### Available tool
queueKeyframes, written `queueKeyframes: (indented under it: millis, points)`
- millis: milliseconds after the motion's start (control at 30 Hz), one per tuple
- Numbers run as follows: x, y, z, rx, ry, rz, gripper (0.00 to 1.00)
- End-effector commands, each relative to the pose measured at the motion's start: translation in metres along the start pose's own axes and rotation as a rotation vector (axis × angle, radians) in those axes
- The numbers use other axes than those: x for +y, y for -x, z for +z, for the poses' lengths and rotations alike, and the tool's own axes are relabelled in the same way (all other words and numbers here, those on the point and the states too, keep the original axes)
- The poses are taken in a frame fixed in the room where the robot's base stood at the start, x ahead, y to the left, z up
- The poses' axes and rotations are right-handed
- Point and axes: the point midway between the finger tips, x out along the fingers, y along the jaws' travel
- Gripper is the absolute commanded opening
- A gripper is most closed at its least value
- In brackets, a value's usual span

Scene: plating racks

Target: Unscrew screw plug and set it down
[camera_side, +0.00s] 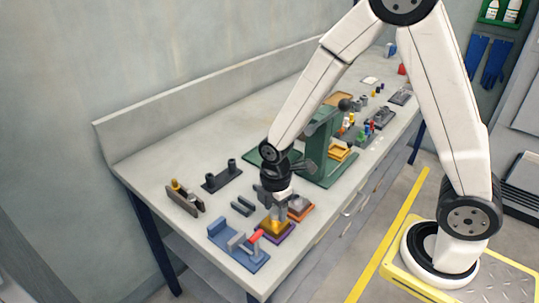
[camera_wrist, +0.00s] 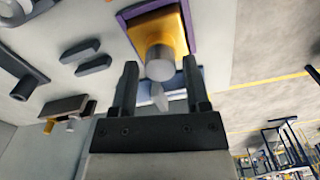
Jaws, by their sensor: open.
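A grey cylindrical screw plug (camera_wrist: 160,62) stands on a yellow block (camera_wrist: 174,30) in a purple tray (camera_wrist: 193,50) in the wrist view. The yellow block also shows in the side view (camera_side: 271,227), at the bench's front left, with my gripper (camera_side: 277,208) directly above it. In the wrist view my gripper (camera_wrist: 160,68) is open. Its two fingers lie to either side of the plug in the picture, with gaps visible. Whether the fingertips reach down to the plug's height is unclear. A small pale grey piece shows between the fingers, partly hidden.
A blue fixture (camera_side: 226,240) with a red handle (camera_side: 256,236) stands close at left. An orange tray (camera_side: 300,209) is close at right. Dark bars (camera_side: 242,207) and a plate with posts (camera_side: 222,176) lie behind. A green press (camera_side: 320,145) stands behind right. Bare bench separates some items.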

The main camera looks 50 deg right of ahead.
Motion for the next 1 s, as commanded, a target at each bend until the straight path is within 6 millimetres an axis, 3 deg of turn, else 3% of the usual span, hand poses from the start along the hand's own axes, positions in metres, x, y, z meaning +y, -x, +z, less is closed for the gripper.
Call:
queueKeyframes:
  millis: [500,1000]
  points:
    - [0.000,0.033,0.000,0.001,0.000,0.001,0.60]
    - [0.000,0.035,0.000,0.000,-0.042,0.000,0.60]
